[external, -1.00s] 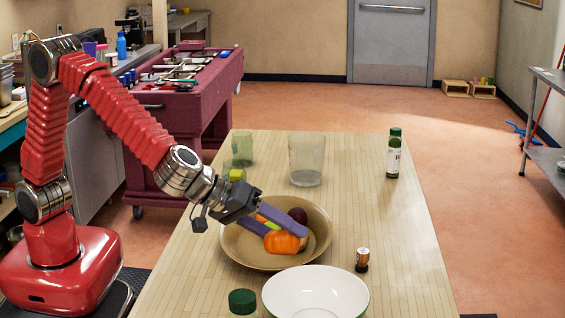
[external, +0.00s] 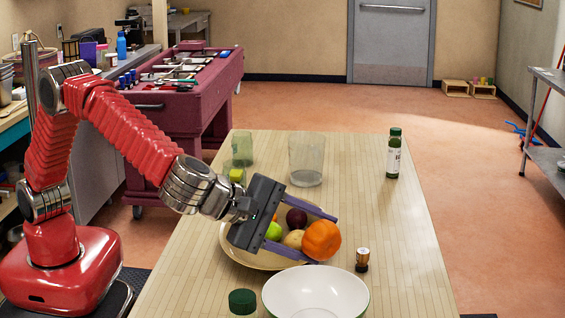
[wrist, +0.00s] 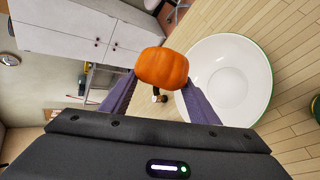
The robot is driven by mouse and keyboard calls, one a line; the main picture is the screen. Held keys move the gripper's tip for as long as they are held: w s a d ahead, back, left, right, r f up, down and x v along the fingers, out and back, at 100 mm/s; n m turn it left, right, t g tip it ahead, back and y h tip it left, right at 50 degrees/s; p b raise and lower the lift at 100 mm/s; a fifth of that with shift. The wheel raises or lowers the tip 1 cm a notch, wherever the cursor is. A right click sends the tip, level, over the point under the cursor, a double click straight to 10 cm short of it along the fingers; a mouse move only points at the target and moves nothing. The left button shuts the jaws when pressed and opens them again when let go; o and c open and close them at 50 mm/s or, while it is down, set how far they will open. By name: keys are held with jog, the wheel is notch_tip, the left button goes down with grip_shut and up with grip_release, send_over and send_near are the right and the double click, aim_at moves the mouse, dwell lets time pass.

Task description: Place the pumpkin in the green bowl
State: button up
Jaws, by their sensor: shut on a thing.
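The orange pumpkin (external: 321,240) is between the purple fingers of my gripper (external: 318,238), which is shut on it. It is held at the right side of the tan bowl in the external view. In the wrist view the pumpkin (wrist: 162,68) sits at the fingertips. The white bowl with a green rim (external: 316,291) stands on the table in front of the tan bowl and looks empty. It also shows in the wrist view (wrist: 228,80), to the right of the pumpkin. My gripper is beyond the white bowl, apart from it.
The tan bowl (external: 240,257) holds a dark round fruit (external: 296,217), a green fruit (external: 272,231) and a pale one. A small brown bottle (external: 362,260) stands right of the white bowl, and a green-capped jar (external: 242,302) left of it. Glasses and a tall bottle (external: 394,153) stand farther back.

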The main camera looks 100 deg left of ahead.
jog(key=shift+n, duration=0.4)
jog(key=shift+t, duration=0.3)
jog(key=shift+f, duration=0.1)
jog(key=shift+f, duration=5.4)
jog(key=o, duration=1.2)
jog(key=shift+c, duration=0.2)
jog(key=shift+f, duration=0.15)
jog(key=shift+a, duration=0.1)
